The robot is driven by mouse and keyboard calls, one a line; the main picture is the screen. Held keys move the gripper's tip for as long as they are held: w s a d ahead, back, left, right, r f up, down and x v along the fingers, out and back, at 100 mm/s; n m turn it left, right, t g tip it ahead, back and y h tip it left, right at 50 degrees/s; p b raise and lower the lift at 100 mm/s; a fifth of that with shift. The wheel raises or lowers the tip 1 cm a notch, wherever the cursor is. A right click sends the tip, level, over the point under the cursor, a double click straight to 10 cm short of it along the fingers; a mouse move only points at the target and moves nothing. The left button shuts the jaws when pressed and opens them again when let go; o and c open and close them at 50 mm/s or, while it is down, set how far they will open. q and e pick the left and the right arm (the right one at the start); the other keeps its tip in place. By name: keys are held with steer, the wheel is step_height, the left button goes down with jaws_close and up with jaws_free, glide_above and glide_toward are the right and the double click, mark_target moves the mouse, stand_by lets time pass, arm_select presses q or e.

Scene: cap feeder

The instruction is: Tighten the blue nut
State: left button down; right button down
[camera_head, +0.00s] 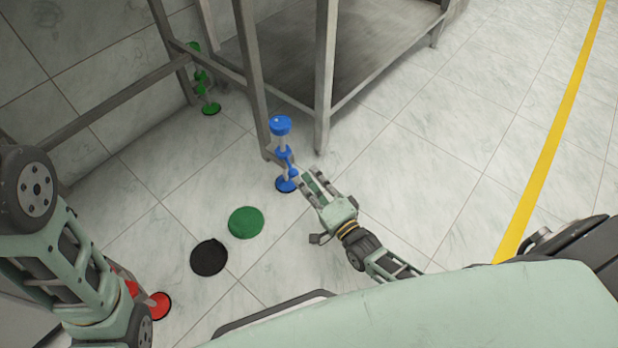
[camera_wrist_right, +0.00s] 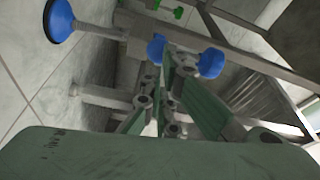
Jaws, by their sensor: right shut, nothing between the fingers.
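Several blue parts stand in line at a grey metal frame leg in the head view: a blue cap (camera_head: 281,125) on top, a blue collar (camera_head: 284,153) below it, a small blue piece (camera_head: 292,172) and a blue foot (camera_head: 286,186) on the floor. I cannot tell which is the blue nut. In the right wrist view, blue pieces (camera_wrist_right: 156,48) (camera_wrist_right: 211,63) show beyond the fingers, and a blue disc (camera_wrist_right: 59,20) is at top left. My right gripper (camera_head: 306,180) is shut and empty, close beside the lower blue parts. Contact is unclear. My left gripper is out of view.
The grey metal frame (camera_head: 326,80) stands behind and over the blue parts. Green parts (camera_head: 202,90) are on another leg. A green disc (camera_head: 246,222) and black disc (camera_head: 209,258) lie on the floor. A red part (camera_head: 159,306) is at lower left. Floor to the right is clear.

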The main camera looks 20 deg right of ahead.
steer(key=shift+a, duration=0.2)
stand_by(0.5)
steer(key=r+v, duration=0.1)
steer(key=v, duration=1.1)
steer(key=shift+f, duration=0.45)
steer(key=shift+s, duration=0.1)
